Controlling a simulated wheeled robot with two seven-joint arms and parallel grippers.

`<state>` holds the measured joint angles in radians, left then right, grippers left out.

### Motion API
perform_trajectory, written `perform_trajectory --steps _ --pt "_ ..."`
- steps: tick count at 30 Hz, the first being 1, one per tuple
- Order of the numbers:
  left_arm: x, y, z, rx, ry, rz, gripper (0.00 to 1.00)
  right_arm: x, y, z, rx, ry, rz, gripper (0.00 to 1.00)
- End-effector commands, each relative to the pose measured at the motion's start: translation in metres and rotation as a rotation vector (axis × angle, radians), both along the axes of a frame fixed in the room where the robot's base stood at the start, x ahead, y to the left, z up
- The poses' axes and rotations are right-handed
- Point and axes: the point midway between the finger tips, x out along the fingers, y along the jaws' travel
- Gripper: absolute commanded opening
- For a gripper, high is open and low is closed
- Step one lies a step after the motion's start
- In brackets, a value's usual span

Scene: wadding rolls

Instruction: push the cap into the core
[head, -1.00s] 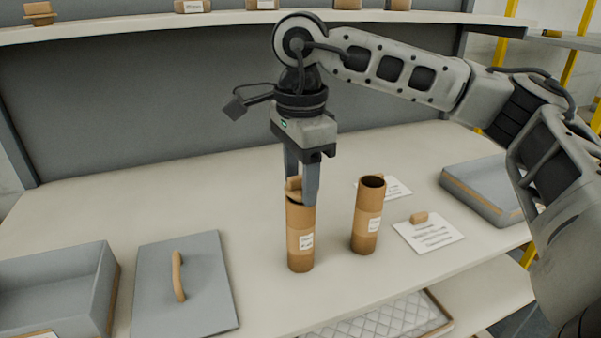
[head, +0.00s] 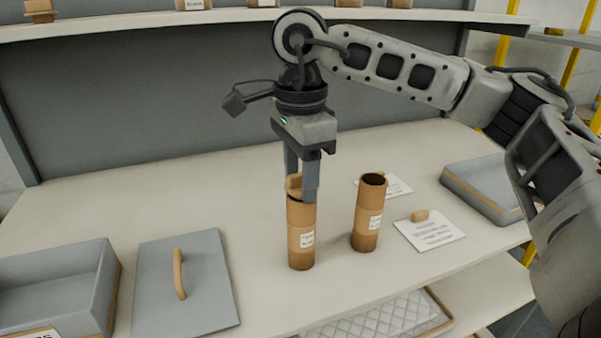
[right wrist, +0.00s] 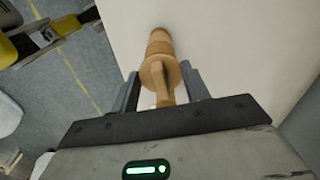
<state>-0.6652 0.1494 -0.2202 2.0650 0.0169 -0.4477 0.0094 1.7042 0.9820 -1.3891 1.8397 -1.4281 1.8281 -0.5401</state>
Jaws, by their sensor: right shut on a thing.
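The cap (head: 293,183) is a tan piece at the mouth of the left brown cardboard core (head: 301,240), which stands upright on the table. My right gripper (head: 301,190) points down over this core, shut on the cap, with its near finger in front of the core's rim. In the right wrist view the cap (right wrist: 158,73) shows as a round tan disc with a raised grip between my fingers (right wrist: 162,92). How deep the cap sits in the core is hidden. My left gripper is out of view.
A second upright core (head: 367,220) with an open, dark mouth stands close to the right. A printed card (head: 430,236) with a small tan piece lies beyond it. A grey lid (head: 205,290) with a handle and a grey box (head: 85,275) lie at left.

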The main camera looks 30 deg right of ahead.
Motion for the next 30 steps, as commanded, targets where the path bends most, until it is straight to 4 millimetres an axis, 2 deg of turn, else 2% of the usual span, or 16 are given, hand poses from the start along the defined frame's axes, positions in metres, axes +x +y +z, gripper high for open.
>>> perform_trajectory --steps 17,30 --pt "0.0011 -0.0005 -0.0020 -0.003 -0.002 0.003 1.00 0.0001 0.0001 -0.0013 0.000 0.000 0.000 0.25" --pt "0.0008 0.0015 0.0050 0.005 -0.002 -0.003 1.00 0.0001 0.0001 0.0086 0.000 0.000 0.000 0.25"
